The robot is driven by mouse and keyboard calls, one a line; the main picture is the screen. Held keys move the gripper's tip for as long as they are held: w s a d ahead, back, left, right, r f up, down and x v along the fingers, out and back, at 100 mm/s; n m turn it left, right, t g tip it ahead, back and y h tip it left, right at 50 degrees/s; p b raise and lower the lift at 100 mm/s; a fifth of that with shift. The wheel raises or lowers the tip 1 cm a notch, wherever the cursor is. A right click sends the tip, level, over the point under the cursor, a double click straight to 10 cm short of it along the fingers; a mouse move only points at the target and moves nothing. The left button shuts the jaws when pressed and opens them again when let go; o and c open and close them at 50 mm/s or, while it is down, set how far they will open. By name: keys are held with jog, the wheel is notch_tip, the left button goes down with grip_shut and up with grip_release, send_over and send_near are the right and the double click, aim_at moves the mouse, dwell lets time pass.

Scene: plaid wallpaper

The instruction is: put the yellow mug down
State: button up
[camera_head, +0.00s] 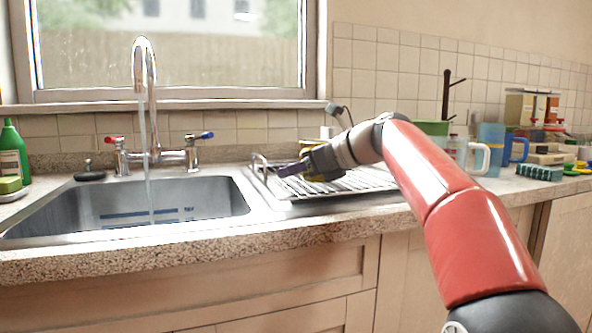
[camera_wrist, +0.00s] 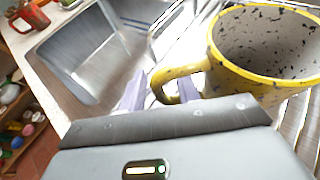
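The yellow mug (camera_wrist: 237,83) has a dark-speckled inside. In the wrist view it is at the upper right, with its mouth towards the camera and its handle (camera_wrist: 167,90) pointing left. My gripper (camera_head: 288,169) is at the handle, with a pale purple finger (camera_wrist: 131,93) close against the handle's left side. The other finger is mostly hidden by the handle and mug. My gripper looks shut on the handle. In the head view only small parts of the mug (camera_head: 325,174) show behind my gripper, over the drying rack (camera_head: 352,186). Whether its base touches the rack is hidden.
The sink (camera_head: 130,212) with running tap (camera_head: 145,70) is left of the rack. A green bottle (camera_head: 13,152) stands at far left.

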jog(key=p+v, duration=0.1)
jog(key=v, duration=1.1)
